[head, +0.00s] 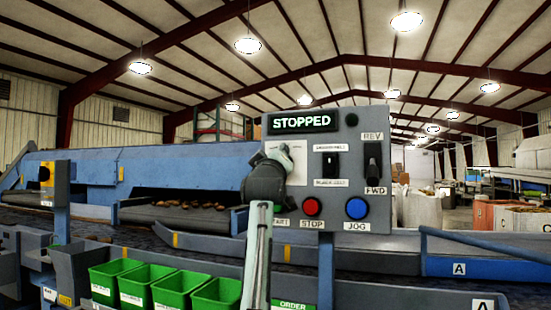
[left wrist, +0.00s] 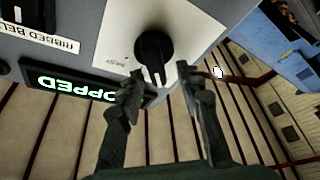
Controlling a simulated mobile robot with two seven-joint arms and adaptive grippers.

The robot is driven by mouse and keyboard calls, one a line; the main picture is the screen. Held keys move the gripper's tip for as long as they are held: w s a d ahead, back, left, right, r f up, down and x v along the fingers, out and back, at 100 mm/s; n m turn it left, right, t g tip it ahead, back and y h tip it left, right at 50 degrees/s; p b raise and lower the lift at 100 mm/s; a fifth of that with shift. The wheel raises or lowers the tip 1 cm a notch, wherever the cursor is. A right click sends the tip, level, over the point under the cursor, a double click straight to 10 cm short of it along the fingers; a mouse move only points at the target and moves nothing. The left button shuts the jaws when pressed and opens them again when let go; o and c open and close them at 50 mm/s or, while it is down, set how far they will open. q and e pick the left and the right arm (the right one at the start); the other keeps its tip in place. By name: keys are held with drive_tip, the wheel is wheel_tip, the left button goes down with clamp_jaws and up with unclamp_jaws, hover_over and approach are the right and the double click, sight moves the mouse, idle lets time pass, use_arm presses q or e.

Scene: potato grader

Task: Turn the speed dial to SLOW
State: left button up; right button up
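The speed dial (left wrist: 154,46) is a black round knob with a pointer ridge on a white plate (left wrist: 118,32) in the left wrist view. That view is turned over, and the small lettering by the knob is hard to read. My left gripper (left wrist: 160,75) is open. Its two fingertips are apart, just short of the knob and roughly on either side of its pointer end; I cannot tell if they touch it. In the head view my left gripper (head: 268,175) covers the dial, and only part of the white plate (head: 297,153) shows. My right gripper is out of view.
The grey control panel (head: 345,215) has a STOPPED display (head: 301,122), a black belt switch (head: 330,163), a REV/FWD lever (head: 373,162), a red STOP button (head: 312,207) and a blue JOG button (head: 357,208). Green bins (head: 164,291) stand below, left of my arm.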

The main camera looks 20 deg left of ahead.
use_arm(q)
drive_tip(key=v, duration=1.2)
